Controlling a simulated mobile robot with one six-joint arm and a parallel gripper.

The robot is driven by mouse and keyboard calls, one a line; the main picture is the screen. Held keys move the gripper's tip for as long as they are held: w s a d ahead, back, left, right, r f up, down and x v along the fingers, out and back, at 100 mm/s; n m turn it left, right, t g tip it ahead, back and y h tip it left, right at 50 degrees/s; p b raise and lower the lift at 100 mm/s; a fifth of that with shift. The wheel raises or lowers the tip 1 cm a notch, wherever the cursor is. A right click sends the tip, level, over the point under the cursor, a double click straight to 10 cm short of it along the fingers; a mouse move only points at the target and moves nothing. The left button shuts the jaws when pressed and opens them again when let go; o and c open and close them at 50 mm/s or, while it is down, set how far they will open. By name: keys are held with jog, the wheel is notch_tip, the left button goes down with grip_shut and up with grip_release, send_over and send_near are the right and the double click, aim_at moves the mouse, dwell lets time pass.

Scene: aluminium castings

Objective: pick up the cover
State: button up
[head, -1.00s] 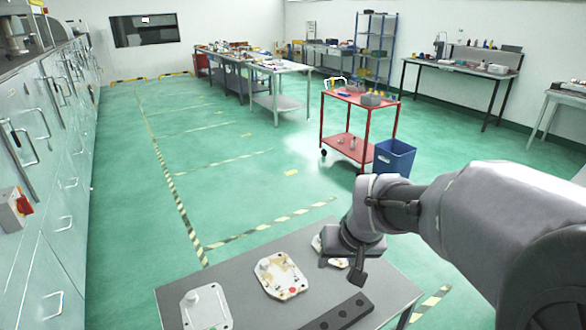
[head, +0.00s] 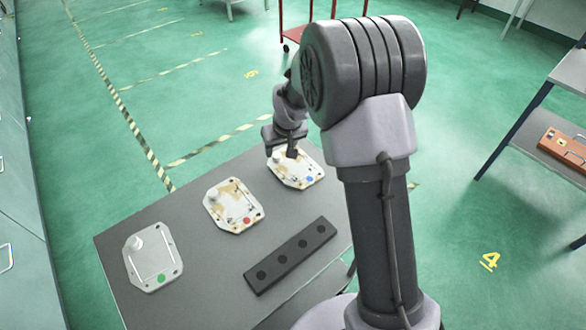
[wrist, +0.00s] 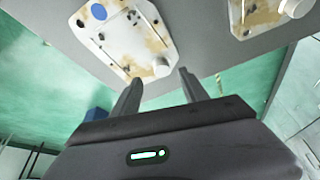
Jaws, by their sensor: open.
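Three flat plate-like covers, each with a raised knob, lie on the grey table (head: 200,290). The cover with a blue dot (head: 312,170) is white with brown stains. The cover with a red dot (head: 232,208) is also stained and sits in the middle. The cover with a green dot (head: 155,262) is plain pale grey, at the left. My gripper (head: 281,153) is open over the knob end of the blue-dot cover. In the wrist view the fingertips (wrist: 160,78) are near that cover's knob; contact cannot be told. The red-dot cover (wrist: 250,22) shows partly there.
A dark bar with several round holes (head: 290,256) lies on the table in front of the covers. A shelf unit (head: 560,145) with an orange-brown item stands at the right. My arm hides part of the table's right side.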

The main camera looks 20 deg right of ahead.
aim_at(277, 154)
jog(key=x, duration=0.1)
jog(key=b+x, duration=0.1)
jog(key=x, duration=0.1)
jog(key=b+x, duration=0.1)
jog(key=x, duration=0.1)
jog(key=shift+w+a, duration=0.1)
jog(key=shift+a, duration=0.15)
jog(key=shift+r, duration=0.1)
grip_shut()
